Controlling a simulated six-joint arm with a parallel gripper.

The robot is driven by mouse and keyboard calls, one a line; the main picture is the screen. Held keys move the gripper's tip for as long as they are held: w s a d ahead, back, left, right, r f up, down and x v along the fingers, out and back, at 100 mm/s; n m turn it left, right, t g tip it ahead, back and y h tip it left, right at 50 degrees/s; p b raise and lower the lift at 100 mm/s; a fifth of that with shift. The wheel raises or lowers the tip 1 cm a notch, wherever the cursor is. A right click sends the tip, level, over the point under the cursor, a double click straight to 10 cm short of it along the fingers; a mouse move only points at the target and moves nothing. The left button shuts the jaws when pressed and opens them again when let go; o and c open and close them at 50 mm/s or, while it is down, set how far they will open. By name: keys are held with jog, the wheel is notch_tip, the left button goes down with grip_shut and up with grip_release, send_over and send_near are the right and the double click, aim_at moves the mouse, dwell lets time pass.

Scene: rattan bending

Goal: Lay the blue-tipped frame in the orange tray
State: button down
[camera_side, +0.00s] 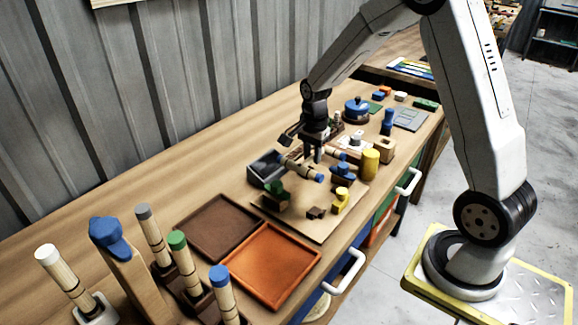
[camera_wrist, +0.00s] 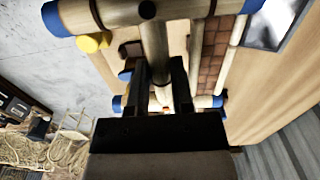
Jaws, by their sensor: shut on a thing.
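The blue-tipped frame (camera_side: 306,170) is made of pale rattan poles with blue ends. In the wrist view the frame (camera_wrist: 155,45) fills the upper part, with a crossbar running between my fingers and blue tips at several corners. My gripper (camera_side: 318,156) is shut on this crossbar, over the cluttered board right of the trays; its dark fingers also show in the wrist view (camera_wrist: 160,75). The orange tray (camera_side: 313,256) lies at the bench's front edge, left of and nearer than my gripper. It looks empty. Part of the frame is hidden behind my gripper in the side view.
A brown tray (camera_side: 222,228) lies beside the orange one, against its back-left side. Capped upright posts (camera_side: 188,262) stand left of the trays. A dark grey box (camera_side: 266,168), a yellow cylinder (camera_side: 370,162) and small blocks surround my gripper. The bench's back-left is clear.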

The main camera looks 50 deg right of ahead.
jog(key=shift+r, duration=0.15)
notch_tip(320, 180, up, 5)
jog(key=s+a, duration=0.1)
jog(key=a, duration=1.2)
send_over(270, 263)
notch_tip(270, 263, down, 8)
jog(key=shift+f, duration=0.65)
jog(key=shift+f, duration=0.15)
jog(key=shift+f, duration=3.35)
jog(key=shift+f, duration=0.2)
